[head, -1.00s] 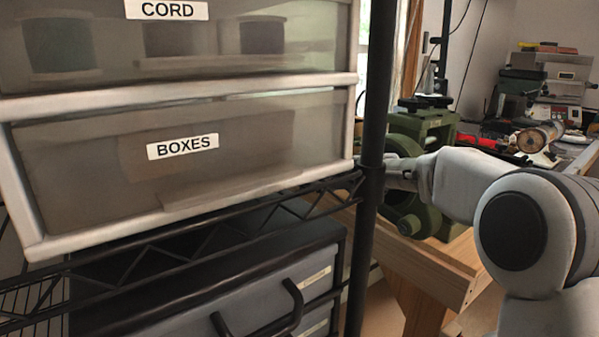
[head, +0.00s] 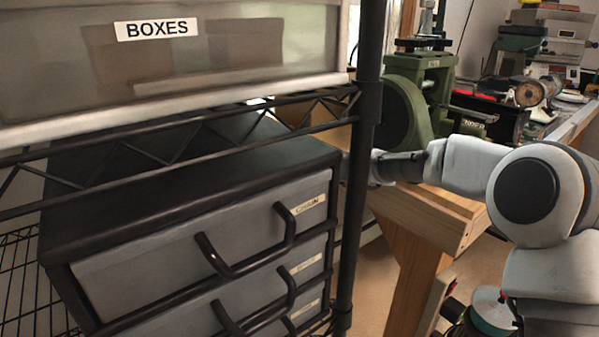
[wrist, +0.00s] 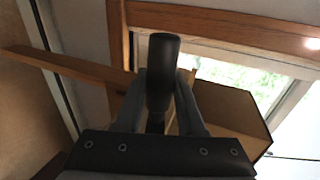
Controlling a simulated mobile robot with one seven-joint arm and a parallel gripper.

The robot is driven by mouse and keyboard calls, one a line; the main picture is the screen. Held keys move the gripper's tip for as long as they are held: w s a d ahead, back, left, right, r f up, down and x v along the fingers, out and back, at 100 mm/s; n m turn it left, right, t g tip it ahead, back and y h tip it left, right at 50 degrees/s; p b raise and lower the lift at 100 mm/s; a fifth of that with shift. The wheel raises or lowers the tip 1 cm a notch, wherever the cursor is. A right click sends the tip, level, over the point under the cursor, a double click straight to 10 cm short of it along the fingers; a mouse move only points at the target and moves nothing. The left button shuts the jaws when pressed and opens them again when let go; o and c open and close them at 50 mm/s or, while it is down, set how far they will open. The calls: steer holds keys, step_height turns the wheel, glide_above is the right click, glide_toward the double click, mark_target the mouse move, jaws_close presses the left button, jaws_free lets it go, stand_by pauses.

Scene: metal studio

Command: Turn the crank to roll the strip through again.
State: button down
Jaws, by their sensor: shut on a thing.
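The green rolling mill (head: 436,85) stands on the wooden bench, partly hidden by the black rack post. Its dark round wheel (head: 396,112) faces my side. My gripper (head: 374,167) is low in front of the mill, below the wheel, with its tips partly behind the post. In the wrist view my gripper (wrist: 160,112) is shut around a dark cylindrical crank handle (wrist: 163,62), which sticks out beyond the fingers. The rest of the crank is mostly hidden. I cannot make out the strip in either view.
A black wire rack with a vertical post (head: 364,130) stands close to the left of my gripper. It holds a bin labelled BOXES (head: 170,70) and a grey drawer unit (head: 190,260). The bench (head: 430,215) has tools towards the back. A window (wrist: 235,83) shows in the wrist view.

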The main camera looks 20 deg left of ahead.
steer(key=s+d+f, duration=0.3)
steer(key=d+f, duration=0.1)
steer(key=f, duration=0.4)
steer(key=s+d+f, duration=0.3)
steer(key=s+f, duration=0.1)
steer(key=f, duration=0.3)
steer(key=s+d+f, duration=0.2)
steer(key=s+d, duration=0.1)
steer(key=d, duration=0.5)
steer(key=s+d+f, duration=0.3)
steer(key=s+d, duration=0.1)
steer(key=d, duration=0.4)
steer(key=shift+s+d+f, duration=0.25)
steer(key=shift+s+d, duration=0.05)
steer(key=shift+d, duration=0.05)
steer(key=c, duration=0.7)
jaws_free()
steer(key=shift+w, duration=0.1)
steer(key=shift+o, duration=1.1)
steer(key=shift+a+r, duration=0.1)
